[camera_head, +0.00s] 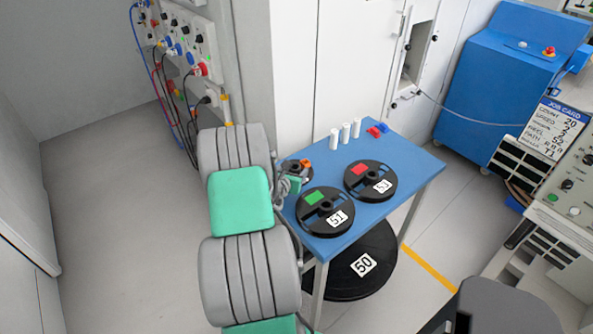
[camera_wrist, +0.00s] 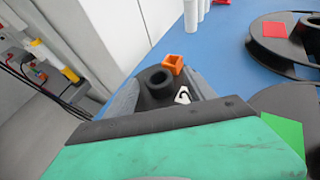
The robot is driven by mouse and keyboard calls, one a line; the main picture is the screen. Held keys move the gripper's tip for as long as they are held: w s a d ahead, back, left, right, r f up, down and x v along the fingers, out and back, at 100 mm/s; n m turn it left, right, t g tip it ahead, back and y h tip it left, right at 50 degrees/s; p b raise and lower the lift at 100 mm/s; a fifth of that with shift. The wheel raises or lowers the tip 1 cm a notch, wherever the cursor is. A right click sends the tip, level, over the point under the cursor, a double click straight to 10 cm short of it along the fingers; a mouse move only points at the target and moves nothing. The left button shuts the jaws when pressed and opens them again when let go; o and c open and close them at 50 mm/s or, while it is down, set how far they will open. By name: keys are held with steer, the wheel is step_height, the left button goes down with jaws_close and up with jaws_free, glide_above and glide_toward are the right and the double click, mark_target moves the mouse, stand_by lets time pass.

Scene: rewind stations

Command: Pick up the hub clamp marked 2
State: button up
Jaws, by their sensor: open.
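The hub clamp marked 2 (camera_wrist: 157,85) is a black piece with a round, hollow knob, an orange block beside it and a white label reading 2. My gripper (camera_head: 291,184) is at that corner, close to the clamp. In the wrist view, grey parts that look like my fingers show on either side of the clamp. The gripper is open and holds nothing; I cannot tell whether it touches the clamp.
The blue table (camera_head: 408,150) also bears reel 51 (camera_head: 312,220) with a green patch, another reel with a red patch (camera_head: 358,169), several white cylinders (camera_head: 346,132) and small red and blue pieces (camera_head: 379,129). Reel 50 (camera_head: 383,262) lies below. A socket wall panel (camera_head: 190,48) stands left.

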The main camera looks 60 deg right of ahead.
steer(key=shift+d+f, duration=0.15)
steer(key=shift+d, duration=0.05)
jaws_close()
stand_by(0.6)
